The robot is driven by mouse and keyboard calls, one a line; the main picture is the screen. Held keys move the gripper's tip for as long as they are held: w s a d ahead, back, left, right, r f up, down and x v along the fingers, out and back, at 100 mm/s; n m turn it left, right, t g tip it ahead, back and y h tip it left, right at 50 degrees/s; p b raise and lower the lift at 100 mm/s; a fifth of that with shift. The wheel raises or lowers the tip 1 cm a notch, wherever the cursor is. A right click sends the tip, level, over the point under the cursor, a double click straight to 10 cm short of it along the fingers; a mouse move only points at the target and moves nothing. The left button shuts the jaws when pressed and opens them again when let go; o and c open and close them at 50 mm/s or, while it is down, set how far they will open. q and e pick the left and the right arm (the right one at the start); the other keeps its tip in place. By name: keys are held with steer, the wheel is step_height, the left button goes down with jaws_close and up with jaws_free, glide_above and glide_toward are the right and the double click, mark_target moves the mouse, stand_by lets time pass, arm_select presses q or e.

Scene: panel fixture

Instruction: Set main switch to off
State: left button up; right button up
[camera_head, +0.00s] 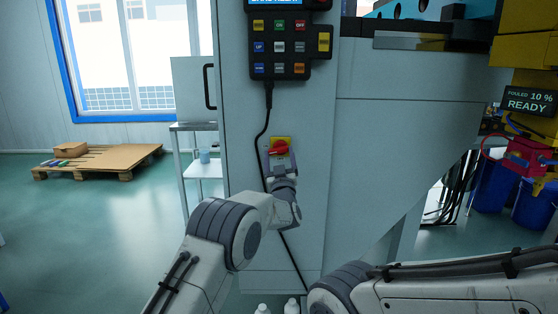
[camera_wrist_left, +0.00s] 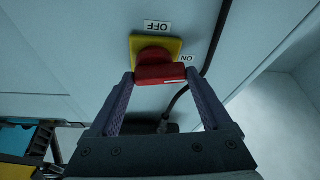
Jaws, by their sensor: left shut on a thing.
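The main switch is a red rotary handle (camera_head: 278,147) on a yellow plate on the grey cabinet front. In the left wrist view the red handle (camera_wrist_left: 160,74) sits below the yellow plate's (camera_wrist_left: 172,45) middle, with an upside-down OFF label (camera_wrist_left: 157,27) above and an ON label (camera_wrist_left: 187,58) to the right. My left gripper (camera_wrist_left: 160,80) is shut on the handle, one finger at each end of the red bar. In the head view my left gripper (camera_head: 281,162) reaches up to the switch and hides its lower part. My right gripper is out of view.
A button pendant (camera_head: 281,45) hangs above the switch, and its black cable (camera_head: 262,130) runs down just left of it. A white side table (camera_head: 200,168) stands left of the cabinet. My right forearm crosses the lower right. A READY display (camera_head: 528,101) is at far right.

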arm_select(q)
steer(key=n+y, duration=0.1)
steer(key=n, duration=0.1)
steer(key=n+b, duration=0.1)
steer(key=n, duration=0.1)
steer(key=shift+d+f+g+y, duration=0.1)
steer(key=shift+d+g+y, duration=0.1)
steer(key=shift+g+y, duration=0.2)
steer(key=n+y, duration=0.1)
steer(key=n, duration=0.1)
steer(key=shift+n+g, duration=0.3)
steer(key=shift+d+n+g+y, duration=0.25)
steer(key=shift+n+y, duration=0.25)
steer(key=shift+n, duration=0.7)
steer(key=n+g+p, duration=0.1)
steer(key=n, duration=0.2)
steer(key=shift+r+y, duration=0.2)
steer(key=shift+y, duration=0.2)
steer(key=n+g+p, duration=0.1)
steer(key=n, duration=0.2)
steer(key=shift+d+r+p, duration=0.1)
steer(key=shift+d+p, duration=0.05)
steer(key=shift+p, duration=0.15)
steer(key=shift+d+n+g+p, duration=0.1)
steer(key=shift+n+g+p, duration=0.9)
steer(key=shift+n, duration=1)
steer(key=o, duration=1.2)
steer(key=shift+c, duration=0.2)
